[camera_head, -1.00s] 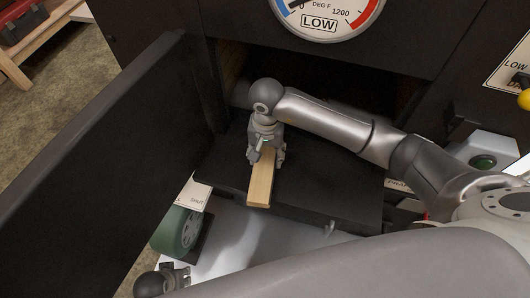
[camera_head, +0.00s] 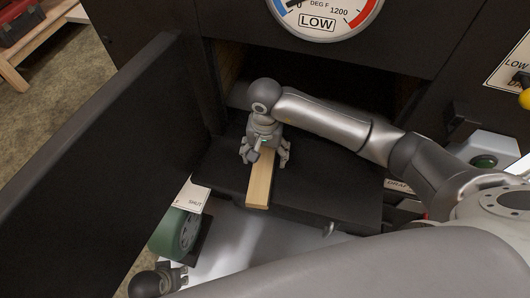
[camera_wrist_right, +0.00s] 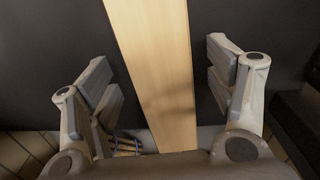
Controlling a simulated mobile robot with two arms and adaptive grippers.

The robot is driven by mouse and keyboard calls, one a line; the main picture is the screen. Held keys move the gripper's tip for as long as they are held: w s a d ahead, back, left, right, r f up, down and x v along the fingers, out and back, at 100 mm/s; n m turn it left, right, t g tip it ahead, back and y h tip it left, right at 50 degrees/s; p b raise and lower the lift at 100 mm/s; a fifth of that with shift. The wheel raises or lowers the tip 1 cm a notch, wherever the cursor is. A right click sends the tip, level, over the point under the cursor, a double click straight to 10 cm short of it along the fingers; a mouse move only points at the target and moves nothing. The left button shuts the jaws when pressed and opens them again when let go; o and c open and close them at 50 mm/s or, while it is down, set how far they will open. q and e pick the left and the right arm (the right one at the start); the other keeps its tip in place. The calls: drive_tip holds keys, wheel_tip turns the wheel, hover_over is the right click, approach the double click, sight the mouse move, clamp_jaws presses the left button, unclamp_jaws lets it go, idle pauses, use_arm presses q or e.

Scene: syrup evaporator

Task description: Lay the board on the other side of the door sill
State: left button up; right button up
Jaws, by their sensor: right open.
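The pale wooden board (camera_head: 260,183) lies on the black sill (camera_head: 325,195) below the dark door opening, its near end by the sill's front edge. It also shows in the right wrist view (camera_wrist_right: 158,70), running between the fingers. My right gripper (camera_head: 265,157) is over the board's far part, pointing down. Its fingers are spread either side of the board, with gaps to it in the right wrist view (camera_wrist_right: 165,95); it is open. The gripper hides the board's far end in the head view. My left gripper (camera_head: 177,276) is at the lower left, away from the board; its jaw state is unclear.
A large black door (camera_head: 100,170) stands open on the left. The dark opening (camera_head: 320,85) is behind my right arm, under a round temperature gauge (camera_head: 325,12). The sill's right part is clear.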

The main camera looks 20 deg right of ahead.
wheel_tip(320, 180, up, 8)
drive_tip(key=shift+f, duration=0.2)
idle(0.3)
